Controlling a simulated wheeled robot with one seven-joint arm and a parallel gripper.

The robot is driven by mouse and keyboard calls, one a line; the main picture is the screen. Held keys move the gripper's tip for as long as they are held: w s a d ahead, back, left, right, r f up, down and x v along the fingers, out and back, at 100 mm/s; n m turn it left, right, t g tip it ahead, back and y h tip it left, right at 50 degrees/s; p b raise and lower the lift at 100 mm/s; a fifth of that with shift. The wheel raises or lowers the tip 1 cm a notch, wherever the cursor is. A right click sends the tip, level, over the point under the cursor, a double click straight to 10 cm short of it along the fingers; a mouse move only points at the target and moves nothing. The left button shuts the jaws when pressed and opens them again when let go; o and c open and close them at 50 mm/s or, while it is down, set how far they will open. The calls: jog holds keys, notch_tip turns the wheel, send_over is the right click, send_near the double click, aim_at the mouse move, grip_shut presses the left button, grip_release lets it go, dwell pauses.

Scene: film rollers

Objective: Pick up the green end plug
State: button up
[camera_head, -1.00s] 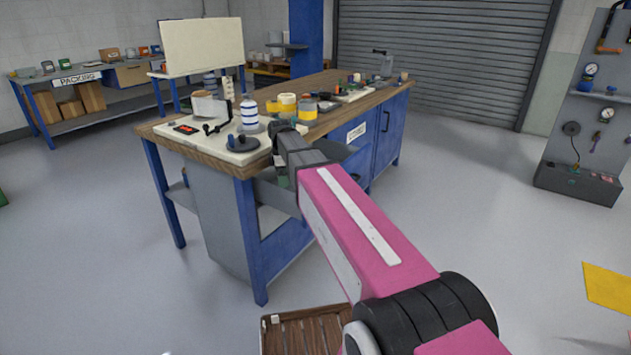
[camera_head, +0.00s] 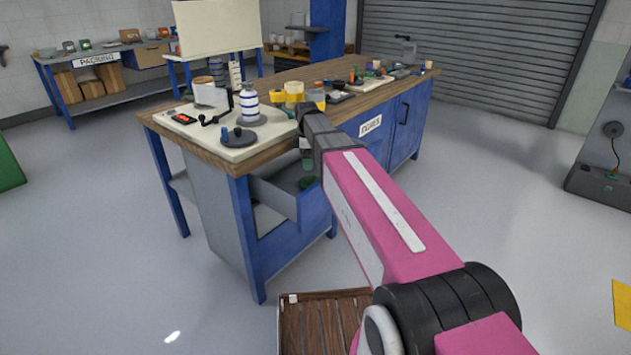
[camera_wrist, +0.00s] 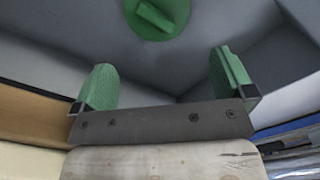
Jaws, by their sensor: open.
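The green end plug (camera_wrist: 157,14) is a round green disc with a raised bar across it. It lies on the grey floor of the open drawer and is cut off by the top edge of the wrist view. In the head view it is a small dark green patch (camera_head: 306,183) in the drawer (camera_head: 277,196). My gripper (camera_wrist: 165,85) is open and empty, with its green-padded fingers apart. The plug shows beyond the fingertips, not between them. My arm hides part of the drawer in the head view.
The blue workbench (camera_head: 250,240) has a wooden top crowded with a white-and-blue bottle (camera_head: 250,105), yellow rolls (camera_head: 294,90) and small parts. The drawer's walls surround the plug closely. A slatted wooden crate (camera_head: 318,325) is on the floor in front. Open floor lies left of the bench.

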aim_at(308, 181)
jog(key=shift+w+d+f, duration=0.1)
jog(key=shift+w+f, duration=0.05)
jog(key=shift+f, duration=0.05)
notch_tip(308, 181, down, 10)
jog(key=shift+f, duration=0.25)
dwell(0.4)
jog(key=shift+c, duration=0.3)
jog(key=c, duration=0.5)
